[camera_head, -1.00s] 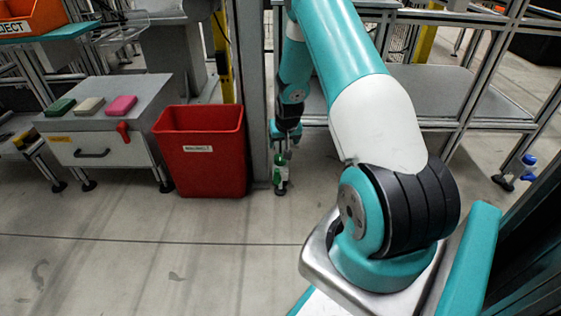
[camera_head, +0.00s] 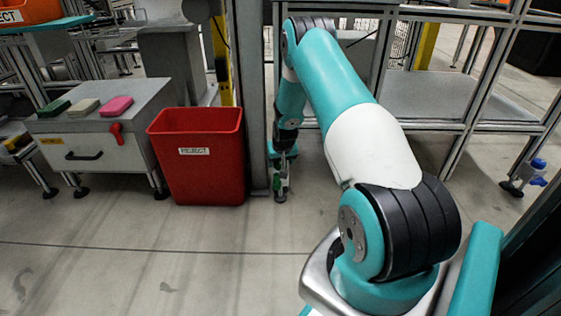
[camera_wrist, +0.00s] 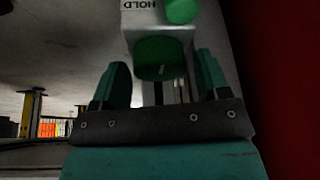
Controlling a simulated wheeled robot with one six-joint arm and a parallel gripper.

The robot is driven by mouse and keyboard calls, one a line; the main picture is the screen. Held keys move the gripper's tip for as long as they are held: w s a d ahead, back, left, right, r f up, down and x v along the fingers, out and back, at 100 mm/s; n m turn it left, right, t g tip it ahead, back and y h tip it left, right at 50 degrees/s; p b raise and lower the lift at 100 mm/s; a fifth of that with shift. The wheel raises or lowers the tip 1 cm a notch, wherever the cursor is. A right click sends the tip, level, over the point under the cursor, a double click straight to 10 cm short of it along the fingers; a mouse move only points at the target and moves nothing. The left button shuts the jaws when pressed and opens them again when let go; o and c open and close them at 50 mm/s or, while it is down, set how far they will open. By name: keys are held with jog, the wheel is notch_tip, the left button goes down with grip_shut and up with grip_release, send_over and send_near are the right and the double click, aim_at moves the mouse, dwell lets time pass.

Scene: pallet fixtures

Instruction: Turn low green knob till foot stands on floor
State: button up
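The leveling foot (camera_head: 280,197) stands at the base of the grey post, with small green parts just above it. My gripper (camera_head: 282,160) reaches down to them in the head view. In the wrist view my gripper (camera_wrist: 162,80) is open. One teal finger stands on each side of a round green knob (camera_wrist: 160,50), with gaps showing. A second green knob (camera_wrist: 182,10) is at the top edge, beside a white block (camera_wrist: 140,18) with an upside-down HOLD label. I cannot tell finger contact, which knob is the low one, or whether the foot touches the floor.
A red REJECT bin (camera_head: 197,180) stands close left of the post (camera_head: 256,100). A grey cabinet (camera_head: 100,140) with coloured blocks stands farther left. Shelving frames (camera_head: 440,95) are behind on the right. The floor (camera_head: 150,270) in front is clear.

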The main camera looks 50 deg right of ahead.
jog(key=c, duration=0.7)
jog(key=shift+r+p, duration=0.1)
jog(key=shift+p, duration=0.3)
jog(key=m+p, duration=0.2)
jog(key=shift+m+g+h, duration=0.3)
jog(key=shift+m+g, duration=0.1)
jog(key=shift+m+g+h+p, duration=0.45)
jog(key=shift+m+p, duration=0.55)
jog(key=shift+m, duration=0.6)
jog(key=o, duration=0.9)
